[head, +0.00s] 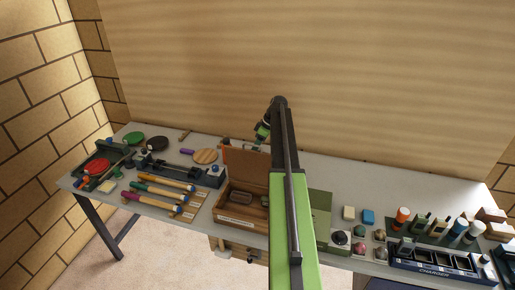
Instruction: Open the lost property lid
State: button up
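A brown wooden box (224,209) sits in the middle of the table, with a pale label on its front too small to read. Its lid (246,168) stands up at the back edge, so the box is open. A few small dark items lie inside. My arm crosses the picture and hides the right end of the box and part of the lid. My gripper (262,134) is above and behind the raised lid's top edge. It is small and dark here, and I cannot tell whether it touches the lid or whether its fingers are apart.
A green box (320,208) stands right of my arm, partly hidden. Left are several coloured-handled tools (160,192), a dark rack (185,172), a round wooden disc (205,156) and paddles (97,166). Right are small balls, bottles and a charger tray (436,266). A wall rises behind the table.

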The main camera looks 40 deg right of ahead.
jog(key=p+v, duration=1)
jog(key=v, duration=0.2)
jog(key=shift+p, duration=0.35)
